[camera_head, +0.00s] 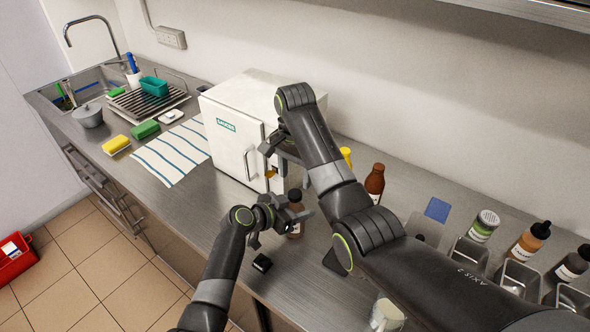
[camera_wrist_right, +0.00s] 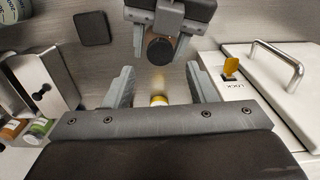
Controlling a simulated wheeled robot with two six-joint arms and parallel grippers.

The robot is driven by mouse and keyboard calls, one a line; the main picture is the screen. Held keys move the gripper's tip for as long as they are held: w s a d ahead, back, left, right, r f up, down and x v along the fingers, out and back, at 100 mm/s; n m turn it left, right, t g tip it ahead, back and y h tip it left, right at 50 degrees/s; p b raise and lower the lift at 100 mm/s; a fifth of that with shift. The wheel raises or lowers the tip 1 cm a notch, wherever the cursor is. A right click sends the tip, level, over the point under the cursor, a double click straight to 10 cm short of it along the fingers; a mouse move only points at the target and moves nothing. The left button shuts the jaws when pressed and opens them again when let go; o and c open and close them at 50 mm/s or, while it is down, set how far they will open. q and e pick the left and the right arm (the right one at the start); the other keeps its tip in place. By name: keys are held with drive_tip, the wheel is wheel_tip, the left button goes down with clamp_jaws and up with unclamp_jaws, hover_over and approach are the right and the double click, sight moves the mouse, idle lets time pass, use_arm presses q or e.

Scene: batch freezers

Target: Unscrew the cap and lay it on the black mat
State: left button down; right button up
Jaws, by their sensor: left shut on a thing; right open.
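A brown bottle (camera_head: 295,228) with a dark round cap (camera_head: 294,195) is upright in my left gripper (camera_head: 284,213). That gripper is shut around the bottle. In the right wrist view the dark cap (camera_wrist_right: 160,50) shows from above between the left fingers. My right gripper (camera_head: 274,160) is open and empty, above and behind the bottle; its fingers (camera_wrist_right: 158,88) are apart from the cap. The black mat (camera_wrist_right: 93,28) lies bare on the counter, to the right of the bottle in the head view, where my right arm partly hides it.
A white freezer (camera_head: 232,145) with a yellow lock key (camera_wrist_right: 231,66) stands close to the grippers. A small black object (camera_head: 262,263) lies near the front edge. A red-brown bottle (camera_head: 375,182), a blue square (camera_head: 438,209) and several bottles in metal holders are at right.

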sight(295, 193)
wheel_tip(295, 193, up, 2)
drive_tip(key=m, duration=0.4)
drive_tip(key=shift+r+m, duration=0.15)
drive_tip(key=shift+m, duration=0.15)
drive_tip(key=shift+f, duration=3.95)
drive_tip(key=shift+c, duration=0.2)
drive_tip(key=c, duration=1)
drive_tip(key=shift+o, duration=0.2)
drive_tip(key=n, duration=0.6)
drive_tip(key=shift+n, duration=0.4)
drive_tip(key=o, duration=1.1)
drive_tip(key=shift+c, duration=0.2)
drive_tip(key=shift+r, duration=0.1)
